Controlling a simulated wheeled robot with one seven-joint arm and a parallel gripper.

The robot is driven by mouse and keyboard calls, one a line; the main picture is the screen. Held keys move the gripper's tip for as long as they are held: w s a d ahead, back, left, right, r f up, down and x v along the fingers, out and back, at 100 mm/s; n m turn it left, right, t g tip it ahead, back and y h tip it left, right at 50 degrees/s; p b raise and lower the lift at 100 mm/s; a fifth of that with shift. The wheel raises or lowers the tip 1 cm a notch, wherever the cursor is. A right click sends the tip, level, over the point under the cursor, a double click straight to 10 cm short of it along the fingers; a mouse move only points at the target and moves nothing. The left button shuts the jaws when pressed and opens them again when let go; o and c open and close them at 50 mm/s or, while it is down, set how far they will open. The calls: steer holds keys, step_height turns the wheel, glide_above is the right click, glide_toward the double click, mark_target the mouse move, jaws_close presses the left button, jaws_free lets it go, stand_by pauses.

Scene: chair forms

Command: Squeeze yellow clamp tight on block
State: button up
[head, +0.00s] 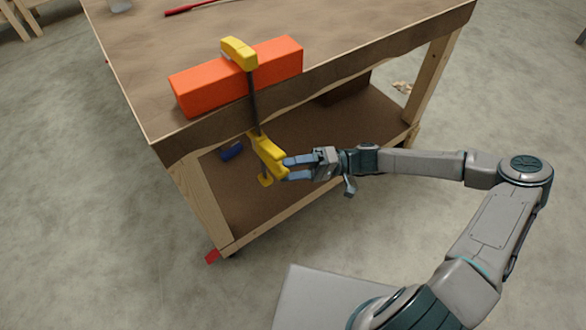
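The yellow clamp (267,154) stands upright at the front edge of the workbench. Its upper yellow jaw (239,53) lies over the top of the orange block (205,87), and its dark bar runs down in front of the bench edge. Its lower yellow part hangs below the bench top. The orange block lies on the bench top along the front edge. My gripper (285,170) is at the clamp's lower yellow part from the right, one finger above the other. The fingertips meet or overlap the yellow part; I cannot tell whether they press on it.
The wooden workbench (345,38) has a lower shelf (330,145) with a blue object (231,150) on it. A red tool (190,8) lies at the back of the bench top. The bench legs (432,80) flank the shelf. Open concrete floor lies around the bench.

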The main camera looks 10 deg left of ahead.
mark_target(261, 143)
steer(key=shift+r+p, duration=0.4)
steer(key=shift+r, duration=0.1)
steer(key=shift+w+r, duration=0.1)
steer(key=shift+r, duration=0.1)
stand_by(0.3)
steer(key=shift+a, duration=0.1)
steer(key=shift+w+a, duration=0.2)
steer(key=shift+a, duration=0.3)
steer(key=shift+w+a, duration=0.15)
steer(key=shift+a, duration=0.35)
jaws_close()
